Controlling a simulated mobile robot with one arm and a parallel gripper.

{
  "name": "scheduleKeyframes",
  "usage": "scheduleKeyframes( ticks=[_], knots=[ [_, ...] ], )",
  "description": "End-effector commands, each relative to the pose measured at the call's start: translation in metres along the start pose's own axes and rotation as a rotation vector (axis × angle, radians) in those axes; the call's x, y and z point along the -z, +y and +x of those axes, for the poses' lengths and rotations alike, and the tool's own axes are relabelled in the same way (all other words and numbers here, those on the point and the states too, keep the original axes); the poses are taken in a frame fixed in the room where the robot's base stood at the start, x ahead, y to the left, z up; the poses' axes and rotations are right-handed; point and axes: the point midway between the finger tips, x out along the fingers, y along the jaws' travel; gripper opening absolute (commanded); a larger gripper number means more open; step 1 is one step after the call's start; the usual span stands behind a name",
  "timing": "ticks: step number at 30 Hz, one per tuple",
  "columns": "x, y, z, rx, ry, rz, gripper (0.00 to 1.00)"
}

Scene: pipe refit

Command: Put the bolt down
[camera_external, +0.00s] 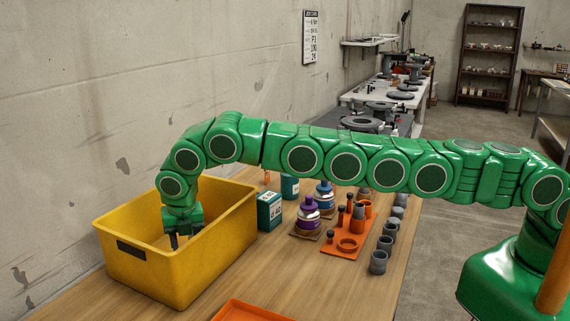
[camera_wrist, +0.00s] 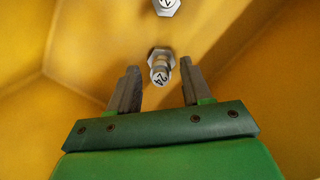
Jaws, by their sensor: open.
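My gripper (camera_external: 182,239) reaches down into the yellow bin (camera_external: 235,225) in the external view. In the wrist view my gripper (camera_wrist: 160,92) is open, with its two dark fingers apart. A grey bolt (camera_wrist: 161,66) marked 24 shows between and just beyond the fingertips, with a clear gap to each finger. A second grey bolt or nut (camera_wrist: 166,6) with a mark on it is cut off at the top edge of the wrist view. Both are seen against the yellow bin surface. The bin's wall hides its inside floor in the external view.
The wooden table (camera_external: 330,285) holds a green box (camera_external: 269,211), a purple bottle (camera_external: 309,216), a blue bottle (camera_external: 324,194) and an orange tray (camera_external: 334,252) with pipe parts. Several grey cups (camera_external: 378,262) stand right of it. Another orange tray (camera_external: 255,311) lies at the front.

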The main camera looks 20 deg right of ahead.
Motion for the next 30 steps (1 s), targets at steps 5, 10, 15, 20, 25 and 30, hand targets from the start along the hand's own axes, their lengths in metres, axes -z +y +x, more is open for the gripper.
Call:
scheduleKeyframes(
  ticks=[5,10,15,20,25,30],
  knots=[
    [-0.001,-0.001,-0.025,0.000,-0.001,0.001,0.49],
    [0.000,0.001,-0.045,-0.001,0.000,-0.001,0.49],
    [0.000,0.001,-0.056,0.000,0.000,-0.001,0.49],
    [0.001,0.000,-0.063,0.000,0.000,0.000,0.49],
    [0.001,-0.001,-0.064,0.002,0.001,-0.001,0.49],
    [-0.004,-0.004,-0.065,0.004,0.000,0.013,0.49]
  ],
)
